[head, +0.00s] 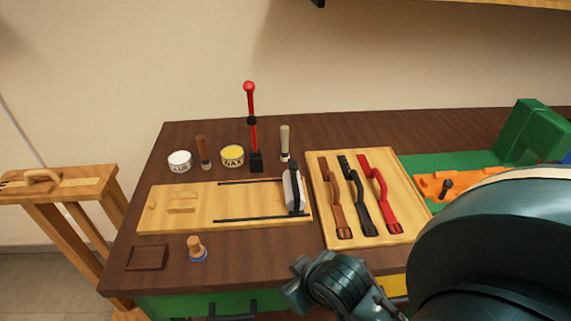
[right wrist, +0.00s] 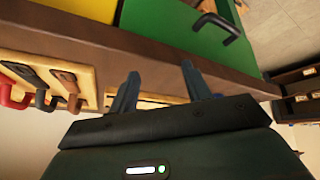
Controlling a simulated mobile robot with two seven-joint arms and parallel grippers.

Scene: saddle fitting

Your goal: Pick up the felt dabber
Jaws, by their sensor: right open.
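The felt dabber (head: 197,248), a short wooden knob on a round pale and blue base, stands upright near the front left of the dark brown bench (head: 230,268). My right gripper (right wrist: 160,88) has its two fingers spread apart with nothing between them, in front of the bench's front edge. In the head view my right arm comes in from the lower right, its hand end right of the dabber and well apart from it. My left gripper is in neither view.
A small dark square tray (head: 147,257) lies left of the dabber. Behind it is a wooden board (head: 240,200) with rails, then two tins, brushes and a red-knobbed lever (head: 250,125). A strap board (head: 402,190) lies to the right. Bare bench surrounds the dabber.

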